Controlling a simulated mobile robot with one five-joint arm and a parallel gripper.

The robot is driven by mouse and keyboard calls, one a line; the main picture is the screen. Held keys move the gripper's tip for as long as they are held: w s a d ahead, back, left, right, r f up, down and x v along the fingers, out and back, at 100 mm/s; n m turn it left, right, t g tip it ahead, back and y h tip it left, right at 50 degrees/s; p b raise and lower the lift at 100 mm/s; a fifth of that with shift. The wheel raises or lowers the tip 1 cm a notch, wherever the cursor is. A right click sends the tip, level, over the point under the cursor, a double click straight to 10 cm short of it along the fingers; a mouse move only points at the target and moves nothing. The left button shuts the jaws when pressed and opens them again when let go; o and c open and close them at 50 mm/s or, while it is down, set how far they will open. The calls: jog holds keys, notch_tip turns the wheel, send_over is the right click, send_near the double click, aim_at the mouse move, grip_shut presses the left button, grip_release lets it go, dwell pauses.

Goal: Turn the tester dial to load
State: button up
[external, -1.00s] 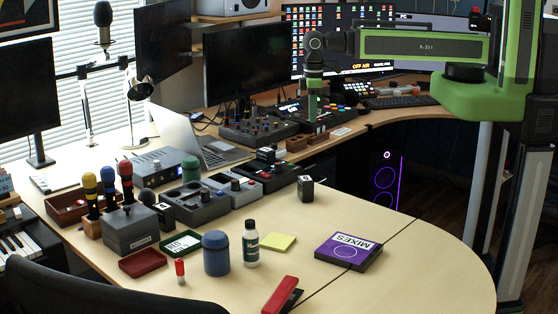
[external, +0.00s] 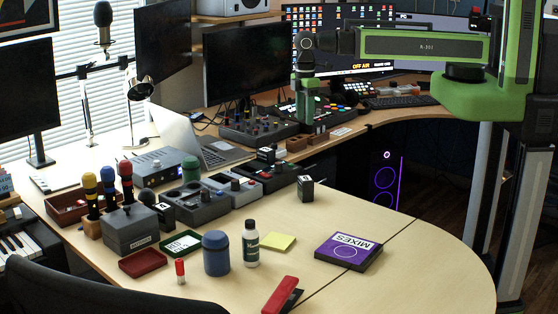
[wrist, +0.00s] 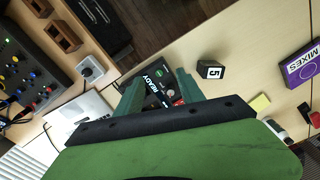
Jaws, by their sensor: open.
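A dark box with a READY label (wrist: 158,77) shows between my fingers in the wrist view and looks like the tester. A small red part shows near its lower end, but I cannot make out the dial or its setting. In the external view it appears to be the dark box (external: 282,179) left of the black cube. My gripper (wrist: 158,76) is open and empty, with one green finger on each side of the box in the picture. In the external view my gripper (external: 306,122) hangs from the green arm, apart from the box, higher and farther back.
Grey devices (external: 197,204) and a laptop (external: 205,146) lie left. Mixers (external: 258,127) stand behind. The table right of the cube is mostly clear.

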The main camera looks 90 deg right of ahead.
jog(key=w+a+n, duration=0.3)
jog(key=w+n, duration=0.3)
jog(key=w, duration=0.6)
notch_tip(320, 180, up, 3)
jog(key=n+p, duration=0.3)
jog(key=n, duration=0.3)
send_over(235, 180)
notch_tip(235, 180, down, 17)
jog(key=b, duration=1.7)
jog(key=shift+a+f, duration=0.15)
jog(key=shift+f, duration=0.05)
jog(key=shift+r, duration=0.1)
jog(key=shift+c, duration=0.4)
grip_shut()
